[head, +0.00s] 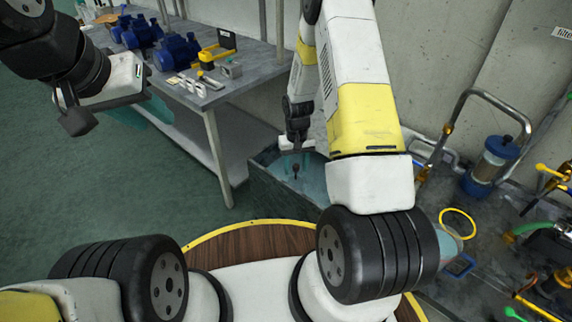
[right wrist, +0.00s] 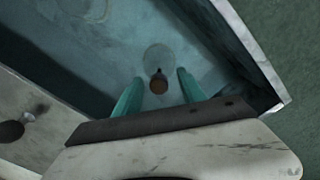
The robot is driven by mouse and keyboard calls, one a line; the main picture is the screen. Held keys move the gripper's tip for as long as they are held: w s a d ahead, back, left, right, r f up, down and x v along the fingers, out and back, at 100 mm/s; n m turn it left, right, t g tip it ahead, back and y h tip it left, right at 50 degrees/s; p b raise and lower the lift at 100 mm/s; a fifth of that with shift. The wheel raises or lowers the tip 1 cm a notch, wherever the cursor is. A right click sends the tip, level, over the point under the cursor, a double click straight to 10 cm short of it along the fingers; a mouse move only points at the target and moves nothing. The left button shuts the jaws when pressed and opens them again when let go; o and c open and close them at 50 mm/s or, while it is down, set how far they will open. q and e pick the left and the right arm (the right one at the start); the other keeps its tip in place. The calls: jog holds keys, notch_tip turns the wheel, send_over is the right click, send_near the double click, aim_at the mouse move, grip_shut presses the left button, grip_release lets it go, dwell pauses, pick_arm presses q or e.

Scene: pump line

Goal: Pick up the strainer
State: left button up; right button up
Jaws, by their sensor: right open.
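A small dark brown knob-like piece (right wrist: 159,82) with a pale round, see-through disc behind it lies in the grey-blue bin (right wrist: 85,62); I take it to be the strainer, though its shape is unclear.
A grey workbench (head: 210,95) with several blue pumps (head: 176,52) and a yellow tool (head: 213,50) stands behind to the left. The bin walls (right wrist: 245,45) rise close around my right gripper. Pipes and a blue-capped filter (head: 495,158) stand at the right. Green floor is open at left.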

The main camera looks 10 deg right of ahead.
aim_at(296, 182)
notch_tip(296, 182, down, 4)
jog(key=shift+r, duration=0.25)
jog(key=shift+c, duration=0.2)
grip_shut()
dwell(1.1)
